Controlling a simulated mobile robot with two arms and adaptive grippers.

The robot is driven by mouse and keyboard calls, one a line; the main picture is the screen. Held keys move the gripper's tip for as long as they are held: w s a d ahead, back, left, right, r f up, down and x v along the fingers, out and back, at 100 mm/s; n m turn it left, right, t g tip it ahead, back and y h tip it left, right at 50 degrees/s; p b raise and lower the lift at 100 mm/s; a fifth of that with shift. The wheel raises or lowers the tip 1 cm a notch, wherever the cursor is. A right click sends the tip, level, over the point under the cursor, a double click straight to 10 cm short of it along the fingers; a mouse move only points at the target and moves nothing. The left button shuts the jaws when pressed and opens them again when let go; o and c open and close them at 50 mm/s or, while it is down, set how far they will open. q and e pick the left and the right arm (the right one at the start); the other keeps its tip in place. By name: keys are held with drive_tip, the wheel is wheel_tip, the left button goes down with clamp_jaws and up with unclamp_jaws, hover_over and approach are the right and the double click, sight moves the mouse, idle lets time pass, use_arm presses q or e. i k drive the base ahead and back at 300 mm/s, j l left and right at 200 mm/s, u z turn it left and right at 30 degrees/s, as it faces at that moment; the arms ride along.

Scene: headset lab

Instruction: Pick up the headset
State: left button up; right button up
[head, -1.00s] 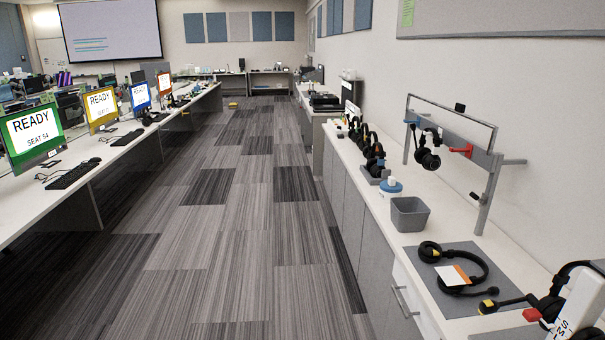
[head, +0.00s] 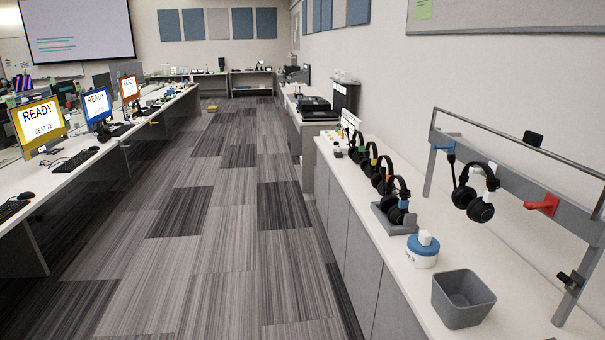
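Several headsets show in the head view, and I cannot tell which one the task means. A black headset (head: 475,195) hangs from a grey frame (head: 508,180) on the right counter, near a blue hook and a red hook. A row of black headsets (head: 397,200) with coloured parts stands on a dark rack along the same counter. Neither of my grippers is in view.
The white counter (head: 445,275) runs along the right wall. A grey bin (head: 462,298) and a blue-and-white round container (head: 423,250) stand on it. Desks with monitors (head: 40,125) line the left.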

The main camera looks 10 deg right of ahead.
sight(396, 209)
drive_tip(key=i+z, duration=0.1)
drive_tip(key=i, duration=0.8)
drive_tip(key=i+j, duration=0.2)
drive_tip(key=i, duration=0.7)
drive_tip(key=l+z, duration=0.05)
